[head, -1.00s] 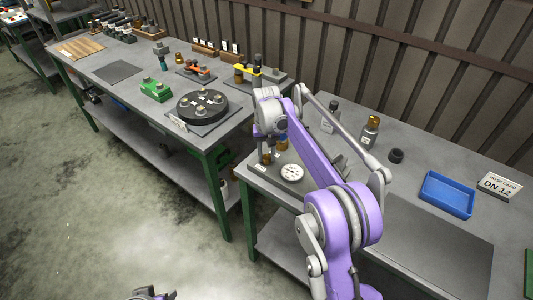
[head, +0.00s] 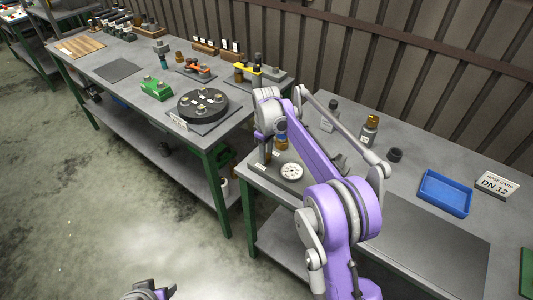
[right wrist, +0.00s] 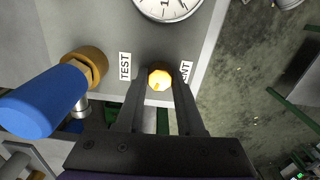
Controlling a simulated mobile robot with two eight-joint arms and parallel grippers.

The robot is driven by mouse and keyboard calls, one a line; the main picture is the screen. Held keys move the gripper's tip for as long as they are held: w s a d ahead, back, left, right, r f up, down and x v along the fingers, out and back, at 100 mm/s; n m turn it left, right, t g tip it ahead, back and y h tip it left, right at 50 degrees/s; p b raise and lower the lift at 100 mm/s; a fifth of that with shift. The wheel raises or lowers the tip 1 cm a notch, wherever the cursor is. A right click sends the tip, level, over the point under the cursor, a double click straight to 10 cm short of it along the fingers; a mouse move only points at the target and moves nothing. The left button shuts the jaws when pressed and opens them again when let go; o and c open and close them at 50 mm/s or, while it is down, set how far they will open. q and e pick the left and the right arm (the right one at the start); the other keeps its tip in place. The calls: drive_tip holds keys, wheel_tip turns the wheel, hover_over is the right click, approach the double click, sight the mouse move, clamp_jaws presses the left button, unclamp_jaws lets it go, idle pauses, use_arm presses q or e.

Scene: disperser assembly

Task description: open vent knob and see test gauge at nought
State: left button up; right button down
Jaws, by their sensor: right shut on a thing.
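The vent knob (right wrist: 160,79) is a small round yellow-brass knob beside a partly covered "VENT" label (right wrist: 186,71) in the right wrist view. My right gripper (right wrist: 159,88) is shut on it, one finger on each side. The white test gauge (head: 291,171) lies face up near the front left of the right bench; its lower part also shows in the right wrist view (right wrist: 167,8). I cannot read its needle for certain. A "TEST" label (right wrist: 125,66) is left of the knob. My left gripper (head: 148,292) is only partly in view at the bottom edge.
A blue handle (right wrist: 42,101) with a brass collar (right wrist: 84,67) stands left of my right gripper. The right bench holds a blue tray (head: 446,193), a "DN 12" card (head: 496,185) and small bottles. A gap separates it from the left bench (head: 118,72).

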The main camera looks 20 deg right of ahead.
drive_tip(key=shift+n, duration=0.8)
drive_tip(key=c, duration=0.5)
unclamp_jaws()
wheel_tip(320, 180, up, 11)
drive_tip(key=shift+f+p, duration=0.1)
drive_tip(key=shift+p, duration=0.4)
